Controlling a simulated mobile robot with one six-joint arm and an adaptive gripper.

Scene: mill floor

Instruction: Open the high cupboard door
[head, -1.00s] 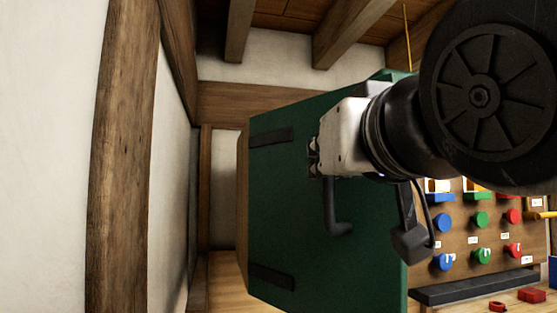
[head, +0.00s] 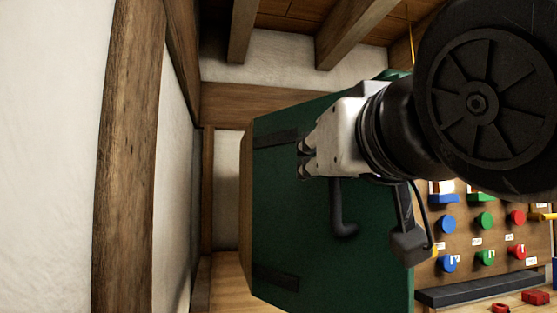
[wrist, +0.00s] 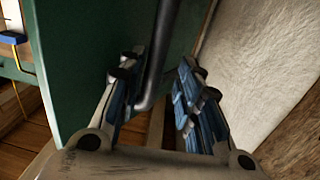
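The green cupboard door (head: 290,215) fills the middle of the head view, with dark hinge straps on its left side, and looks shut. Its dark bar handle (head: 344,222) hangs below my gripper (head: 304,158), which covers the handle's upper part. In the wrist view, the green door (wrist: 85,60) is at left and the handle (wrist: 158,60) runs down between the fingers of my gripper (wrist: 160,95), closer to the left finger. The fingers are apart. I cannot tell whether either finger touches the handle.
A white wall (head: 60,150) with a wooden post (head: 128,160) stands at left. Ceiling beams (head: 345,35) run overhead.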

